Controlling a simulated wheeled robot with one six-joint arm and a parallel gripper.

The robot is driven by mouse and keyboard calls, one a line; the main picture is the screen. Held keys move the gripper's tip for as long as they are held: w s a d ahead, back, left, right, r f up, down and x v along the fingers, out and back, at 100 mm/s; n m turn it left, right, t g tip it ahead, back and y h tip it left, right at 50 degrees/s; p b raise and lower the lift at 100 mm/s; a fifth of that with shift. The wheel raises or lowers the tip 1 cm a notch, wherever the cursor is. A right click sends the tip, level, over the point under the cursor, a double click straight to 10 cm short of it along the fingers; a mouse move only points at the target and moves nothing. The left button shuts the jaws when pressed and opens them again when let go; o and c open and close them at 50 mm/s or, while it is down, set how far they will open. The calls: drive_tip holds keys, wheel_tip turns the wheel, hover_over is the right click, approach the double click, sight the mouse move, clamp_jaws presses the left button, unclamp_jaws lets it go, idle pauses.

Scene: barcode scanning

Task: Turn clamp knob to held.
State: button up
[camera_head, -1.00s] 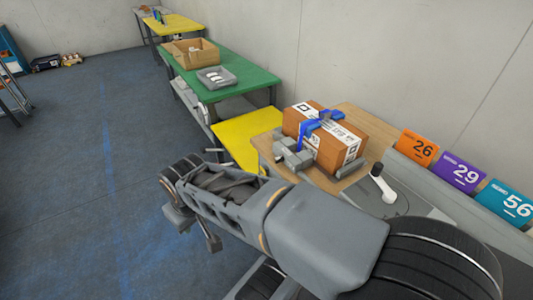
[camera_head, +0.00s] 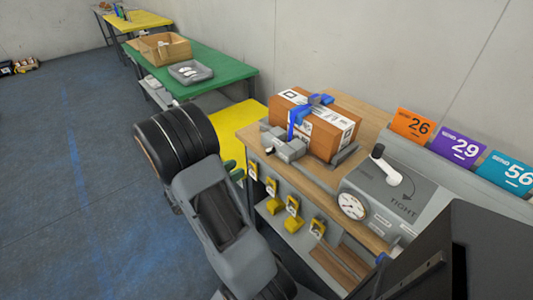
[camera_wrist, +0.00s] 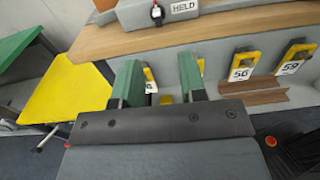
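In the wrist view a small dark knob (camera_wrist: 157,13) with a pale mark sits on the front of a grey block, left of a white HELD label (camera_wrist: 184,6). In the head view the grey clamp block (camera_head: 285,146) stands at the table's left end, against the brown box (camera_head: 318,128) with blue straps; its knob is too small to read. My gripper (camera_wrist: 161,82) is open and empty, its green fingers apart, short of the table's front edge and below the knob in the wrist view. In the head view my arm mostly hides it.
A grey unit with a white lever (camera_head: 388,170), a gauge (camera_head: 351,206) and the word TIGHT stands right of the box. Several yellow tags hang under the wooden table edge (camera_head: 245,134). A yellow table (camera_wrist: 70,88) is at left. The floor left is clear.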

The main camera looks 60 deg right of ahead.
sight(267, 151)
drive_tip(key=shift+n, duration=0.3)
drive_tip(key=x, duration=1.3)
drive_tip(key=shift+w+d, duration=0.2)
drive_tip(key=shift+d, duration=0.3)
drive_tip(key=c, duration=0.6)
